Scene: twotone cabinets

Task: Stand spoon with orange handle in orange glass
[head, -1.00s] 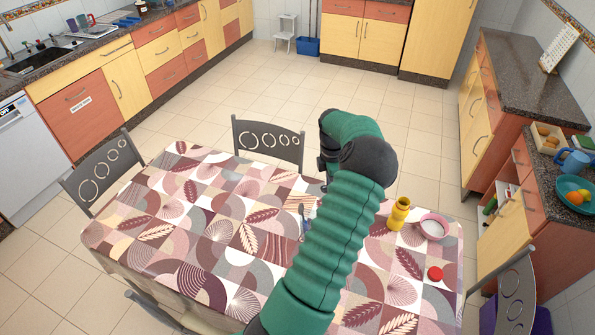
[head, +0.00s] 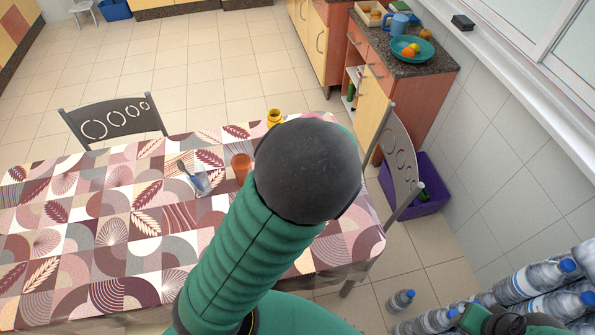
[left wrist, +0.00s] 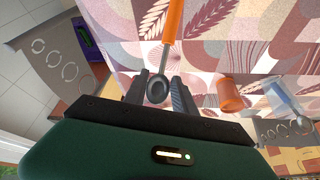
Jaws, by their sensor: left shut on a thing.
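In the left wrist view my left gripper (left wrist: 159,92) is shut on the spoon with orange handle (left wrist: 172,22). The spoon's dark bowl lies between the fingers and its orange handle points away, toward the top of the picture. The orange glass (head: 241,168) stands on the patterned table (head: 105,232), just left of my arm in the head view. It also shows right of the gripper in the left wrist view (left wrist: 229,95), apart from the spoon. In the head view my arm hides the left gripper and the spoon.
A bluish clear glass (head: 200,183) holding a utensil stands left of the orange glass. A yellow bottle (head: 274,118) stands behind my arm at the table's far edge. Chairs (head: 116,119) border the table. Water bottles (head: 535,281) are at lower right.

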